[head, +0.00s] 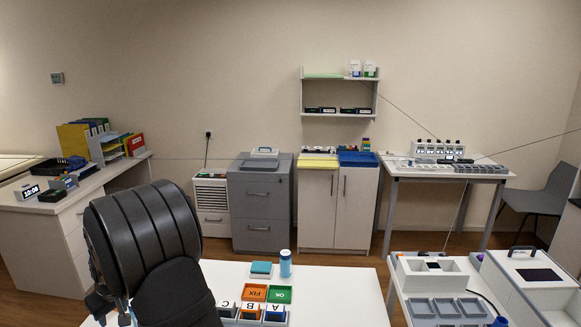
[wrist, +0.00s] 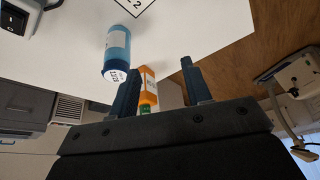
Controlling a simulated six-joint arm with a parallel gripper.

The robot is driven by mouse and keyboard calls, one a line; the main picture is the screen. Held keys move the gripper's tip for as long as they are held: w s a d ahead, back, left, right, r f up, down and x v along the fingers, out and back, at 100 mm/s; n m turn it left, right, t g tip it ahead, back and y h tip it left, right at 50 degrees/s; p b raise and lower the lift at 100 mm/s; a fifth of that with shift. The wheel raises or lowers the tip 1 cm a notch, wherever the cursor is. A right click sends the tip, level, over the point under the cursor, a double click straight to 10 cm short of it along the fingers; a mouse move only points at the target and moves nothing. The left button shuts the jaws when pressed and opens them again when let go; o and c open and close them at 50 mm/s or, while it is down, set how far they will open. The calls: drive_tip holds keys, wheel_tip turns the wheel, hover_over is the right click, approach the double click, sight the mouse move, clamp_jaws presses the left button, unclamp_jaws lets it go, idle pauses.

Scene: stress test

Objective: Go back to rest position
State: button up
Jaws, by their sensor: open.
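My gripper (wrist: 160,66) shows in the wrist view with its two dark fingers apart. An orange container with a white label (wrist: 148,86) appears between the fingers, close to the left one. I cannot tell whether it touches that finger or stands beyond it. A blue bottle with a white cap (wrist: 117,50) is just left of the fingers in the wrist view. A blue bottle (head: 285,263) also stands on the white table (head: 340,290) in the head view. There my black arm fills the lower left and hides part of the table; the fingers cannot be made out clearly.
A teal box (head: 261,269), an orange FIX tray (head: 254,292), a green OK tray (head: 279,294) and lettered bins (head: 249,313) are on the table. A side table with grey trays (head: 447,308) stands at right. A switch box (wrist: 18,15) shows in the wrist view.

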drive_tip(key=s+a+f, duration=0.3)
drive_tip(key=a+f, duration=0.1)
drive_tip(key=a, duration=0.2)
drive_tip(key=shift+s+a+f, duration=0.25)
drive_tip(key=shift+s+a, duration=0.05)
drive_tip(key=shift+r, duration=0.1)
drive_tip(key=w+d+r, duration=0.5)
drive_tip(key=d, duration=0.2)
drive_tip(key=shift+n, duration=0.5)
drive_tip(key=w+r, duration=0.1)
drive_tip(key=w, duration=0.1)
drive_tip(key=w+a+r, duration=0.1)
drive_tip(key=w, duration=0.1)
drive_tip(key=w+a+r, duration=0.1)
drive_tip(key=w, duration=0.1)
drive_tip(key=shift+w+a+r, duration=0.15)
drive_tip(key=shift+w+r, duration=0.05)
drive_tip(key=shift+w, duration=0.2)
drive_tip(key=shift+w+r+g, duration=0.3)
drive_tip(key=shift+w+r, duration=0.15)
drive_tip(key=shift+w, duration=0.25)
drive_tip(key=shift+s, duration=0.1)
